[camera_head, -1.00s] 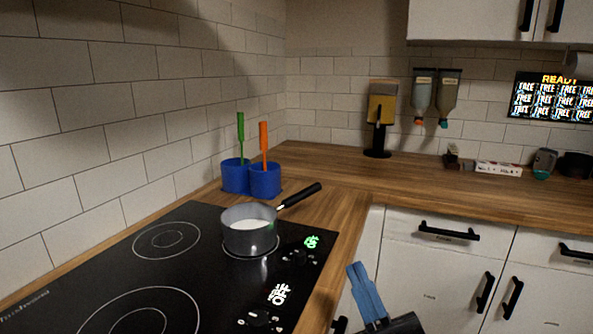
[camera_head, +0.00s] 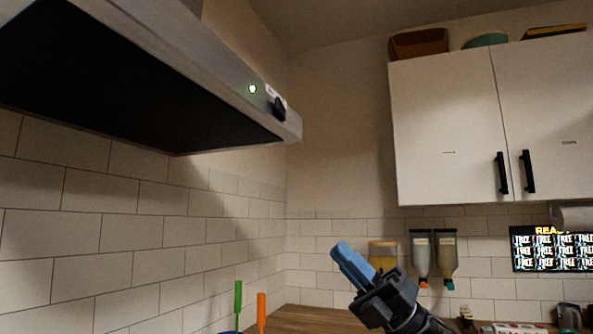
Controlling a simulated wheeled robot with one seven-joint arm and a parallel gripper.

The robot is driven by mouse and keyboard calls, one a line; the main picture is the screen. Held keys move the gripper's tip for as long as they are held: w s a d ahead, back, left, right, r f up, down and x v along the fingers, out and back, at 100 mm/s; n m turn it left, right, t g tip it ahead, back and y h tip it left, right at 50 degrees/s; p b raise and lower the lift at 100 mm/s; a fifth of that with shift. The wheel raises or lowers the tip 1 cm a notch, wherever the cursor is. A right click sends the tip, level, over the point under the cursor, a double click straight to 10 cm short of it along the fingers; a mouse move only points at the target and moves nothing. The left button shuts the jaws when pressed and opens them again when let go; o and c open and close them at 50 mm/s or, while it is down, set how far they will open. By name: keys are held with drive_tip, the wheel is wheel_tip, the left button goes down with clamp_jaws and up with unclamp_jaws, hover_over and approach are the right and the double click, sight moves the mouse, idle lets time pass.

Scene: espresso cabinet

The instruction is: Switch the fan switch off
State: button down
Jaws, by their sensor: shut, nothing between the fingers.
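The fan switch (camera_head: 279,108) is a black knob on the front edge of the range hood (camera_head: 215,75), near its right end.
A white wall cabinet (camera_head: 445,125) with black handles hangs at the right. Below are dispensers (camera_head: 433,256), a lit screen (camera_head: 552,249) and the wooden counter (camera_head: 300,320). Green and orange utensil handles (camera_head: 261,310) stand at the bottom. The space between gripper and hood looks clear.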

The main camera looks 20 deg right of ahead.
sight(281, 106)
drive_tip(key=d+r+n+g+h, duration=0.1)
drive_tip(key=d+r+n+h, duration=0.1)
drive_tip(key=r, duration=0.7)
drive_tip(key=w+d+r+n+g+h+p, duration=0.1)
drive_tip(key=r+n+h, duration=0.3)
drive_tip(key=r, duration=0.6)
drive_tip(key=d+r+n+g+h+p, duration=0.1)
drive_tip(key=d+r+n, duration=0.3)
drive_tip(key=r, duration=0.6)
drive_tip(key=shift+w+r+g+h, duration=0.2)
drive_tip(key=shift+w+g+h, duration=0.25)
drive_tip(key=shift+h, duration=0.45)
drive_tip(key=shift+a, duration=0.15)
drive_tip(key=p+x, duration=0.4)
drive_tip(key=x, duration=1)
drive_tip(key=shift+p, duration=0.35)
drive_tip(key=shift+f, duration=0.1)
